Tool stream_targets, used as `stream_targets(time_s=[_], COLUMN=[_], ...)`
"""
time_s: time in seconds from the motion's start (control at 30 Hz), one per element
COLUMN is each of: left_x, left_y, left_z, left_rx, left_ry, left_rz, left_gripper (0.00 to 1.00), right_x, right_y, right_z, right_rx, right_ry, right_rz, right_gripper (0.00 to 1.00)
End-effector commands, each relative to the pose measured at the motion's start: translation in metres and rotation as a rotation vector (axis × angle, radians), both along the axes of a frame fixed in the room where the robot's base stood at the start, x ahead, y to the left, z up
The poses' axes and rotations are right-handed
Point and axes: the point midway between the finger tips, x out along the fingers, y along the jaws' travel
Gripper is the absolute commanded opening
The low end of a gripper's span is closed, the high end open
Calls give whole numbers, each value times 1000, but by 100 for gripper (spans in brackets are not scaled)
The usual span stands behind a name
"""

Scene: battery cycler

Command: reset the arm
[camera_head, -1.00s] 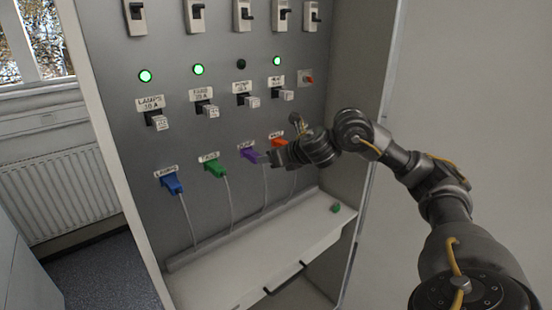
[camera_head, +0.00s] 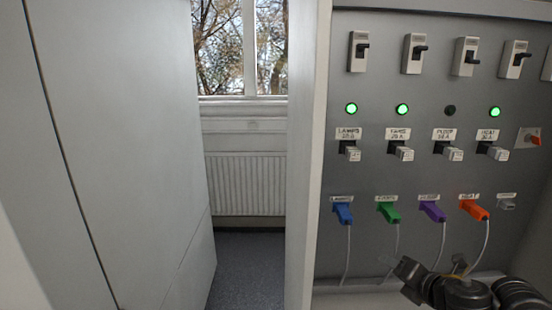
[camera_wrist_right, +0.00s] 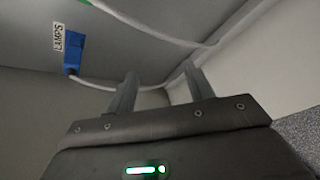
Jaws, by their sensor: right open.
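My right arm shows at the lower right of the head view, low in front of the panel. Its gripper (camera_head: 402,272) is below the green plug (camera_head: 388,211) and the purple plug (camera_head: 432,210). In the right wrist view my right gripper (camera_wrist_right: 161,88) has its two fingers apart with nothing between them. A white cable passes behind the fingers there, and the blue plug (camera_wrist_right: 73,53) under the LAMPS label is at upper left. My left gripper is not in view.
The grey panel (camera_head: 420,180) bears several switches in a top row, with three green lights and one dark one (camera_head: 450,110). An orange plug (camera_head: 474,209) sits at the HEAT label. A radiator (camera_head: 247,183) and a pale cabinet (camera_head: 120,150) stand to the left.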

Motion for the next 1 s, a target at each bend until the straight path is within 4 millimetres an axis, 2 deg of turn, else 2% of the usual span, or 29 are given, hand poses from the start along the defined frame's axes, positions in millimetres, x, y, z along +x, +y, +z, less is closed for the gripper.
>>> stream_targets(time_s=[0.03, 0.13, 0.3, 0.4, 0.6, 0.83, 1.0], left_x=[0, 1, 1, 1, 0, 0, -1], left_y=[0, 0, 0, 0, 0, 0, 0], left_z=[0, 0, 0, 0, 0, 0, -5], left_rx=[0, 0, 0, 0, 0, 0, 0], left_ry=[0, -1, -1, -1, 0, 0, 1], left_rz=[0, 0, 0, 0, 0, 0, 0], left_gripper=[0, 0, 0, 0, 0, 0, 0], right_x=[-16, -48, -124, -169, -247, -328, -313], right_y=[22, 47, 61, 61, 60, 62, 63], right_z=[-29, -72, -143, -174, -215, -240, -298], right_rx=[159, 468, 929, 1111, 1322, 1440, 1419], right_ry=[50, 151, 358, 453, 574, 647, 654], right_rz=[-64, -257, -703, -963, -1391, -1810, -1822], right_gripper=[52, 52, 52, 52, 52, 52, 52])
